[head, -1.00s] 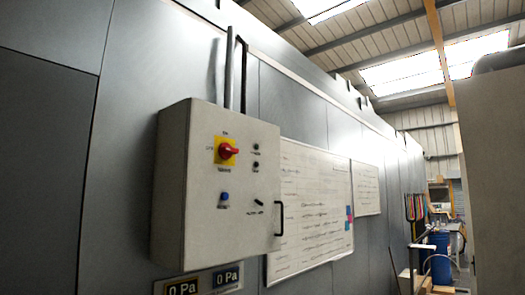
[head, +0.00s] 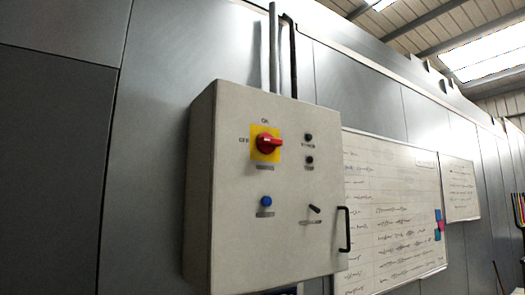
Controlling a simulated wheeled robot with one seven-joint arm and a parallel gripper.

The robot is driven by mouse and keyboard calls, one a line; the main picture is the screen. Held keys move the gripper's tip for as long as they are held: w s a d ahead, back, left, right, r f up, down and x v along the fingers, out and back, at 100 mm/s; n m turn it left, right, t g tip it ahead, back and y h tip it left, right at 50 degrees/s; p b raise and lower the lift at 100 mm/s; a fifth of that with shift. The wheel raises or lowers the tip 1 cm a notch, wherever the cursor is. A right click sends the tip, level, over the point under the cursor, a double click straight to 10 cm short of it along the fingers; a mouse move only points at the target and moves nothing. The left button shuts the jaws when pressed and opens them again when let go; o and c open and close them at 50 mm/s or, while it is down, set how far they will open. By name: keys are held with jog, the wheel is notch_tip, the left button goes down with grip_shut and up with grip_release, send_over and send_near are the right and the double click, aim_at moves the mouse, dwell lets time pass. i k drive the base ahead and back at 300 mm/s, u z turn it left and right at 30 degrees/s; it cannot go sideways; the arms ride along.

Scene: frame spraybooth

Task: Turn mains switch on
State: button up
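The mains switch (head: 268,144) is a red rotary knob on a yellow square plate, high on the front of a grey control box (head: 235,225). "ON" is marked above the plate and "OFF" at its left. The knob's grip appears to point sideways, roughly level with the OFF mark. The box is fixed to a grey panelled wall. My gripper is not in view.
The box also carries a blue button (head: 266,201), a small black lever (head: 314,209), two dark round fittings (head: 309,137) and a black handle (head: 345,229) at its right edge. Conduits (head: 274,50) rise from its top. A whiteboard (head: 390,215) hangs to the right.

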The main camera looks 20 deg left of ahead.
aim_at(266, 143)
jog(key=u, duration=0.65)
jog(key=i, duration=0.9)
jog(key=u, duration=0.65)
